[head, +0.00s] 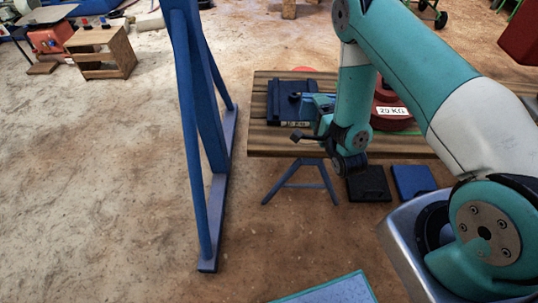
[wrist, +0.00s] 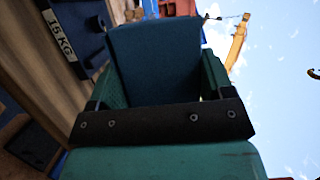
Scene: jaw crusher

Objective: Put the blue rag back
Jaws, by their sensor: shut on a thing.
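The blue rag (wrist: 155,62) fills the space between the two teal fingers of my gripper (wrist: 160,78) in the wrist view. The gripper is shut on it, and the rag hides most of what lies beyond. In the head view my gripper (head: 316,104) is small and partly hidden by my own arm. It is over the wooden table, at the right side of a dark blue weight block. A blue patch of the rag (head: 319,98) shows at the jaws. I cannot tell whether the rag touches the table or the block.
The wooden table (head: 262,131) carries the dark blue block (head: 283,98) and a red weight marked 20 KG (head: 392,110). The wrist view shows a 15 KG label (wrist: 59,36). A tall blue frame (head: 205,130) stands left of the table. Black (head: 368,184) and blue (head: 412,181) slabs lie below.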

